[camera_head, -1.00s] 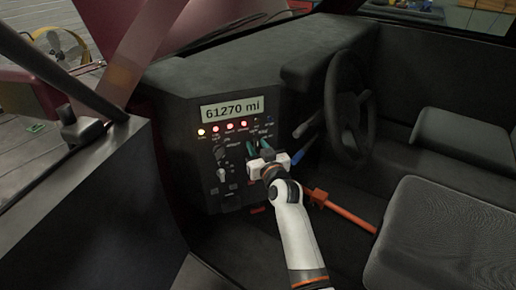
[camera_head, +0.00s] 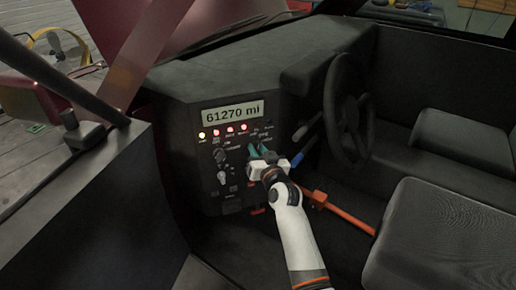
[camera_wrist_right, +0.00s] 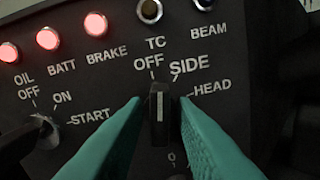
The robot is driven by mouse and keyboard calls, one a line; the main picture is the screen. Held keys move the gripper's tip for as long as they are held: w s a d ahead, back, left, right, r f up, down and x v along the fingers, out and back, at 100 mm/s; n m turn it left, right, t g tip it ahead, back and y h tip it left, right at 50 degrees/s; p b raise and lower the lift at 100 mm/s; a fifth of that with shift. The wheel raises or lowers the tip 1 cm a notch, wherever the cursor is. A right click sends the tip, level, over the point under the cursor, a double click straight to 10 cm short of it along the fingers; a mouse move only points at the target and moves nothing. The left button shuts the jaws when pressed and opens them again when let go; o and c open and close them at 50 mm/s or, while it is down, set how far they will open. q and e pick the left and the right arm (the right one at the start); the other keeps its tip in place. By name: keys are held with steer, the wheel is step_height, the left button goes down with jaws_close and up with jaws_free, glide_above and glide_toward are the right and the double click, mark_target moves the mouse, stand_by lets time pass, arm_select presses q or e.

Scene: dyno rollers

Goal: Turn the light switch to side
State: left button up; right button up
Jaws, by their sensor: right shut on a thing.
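The light switch (camera_wrist_right: 159,112) is a black knob with a white line, among the labels OFF, SIDE and HEAD on the dashboard panel. Its white line points nearly straight up, close to the OFF mark and left of the SIDE mark. My right gripper (camera_head: 260,151) is at the panel below the mileage display. Its teal fingers (camera_wrist_right: 160,122) stand on the left and right of the knob, shut on it. The fingers hide part of the panel beside the knob. My left gripper is not in view.
The ignition switch (camera_wrist_right: 46,132), with OFF, ON and START labels, is left of the knob. Warning lamps (camera_wrist_right: 96,24) are above. The steering wheel (camera_head: 345,105) stands to the right, with a blue-tipped lever (camera_head: 298,134). An orange handbrake (camera_head: 340,208) runs under my right arm.

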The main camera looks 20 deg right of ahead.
steer(key=m+p, duration=0.1)
steer(key=m, duration=0.2)
steer(key=shift+m+p, duration=0.4)
steer(key=shift+m, duration=0.6)
steer(key=o, duration=0.7)
steer(key=shift+s, duration=0.15)
steer(key=s, duration=1.1)
steer(key=shift+s+d, duration=0.35)
steer(key=shift+s, duration=0.05)
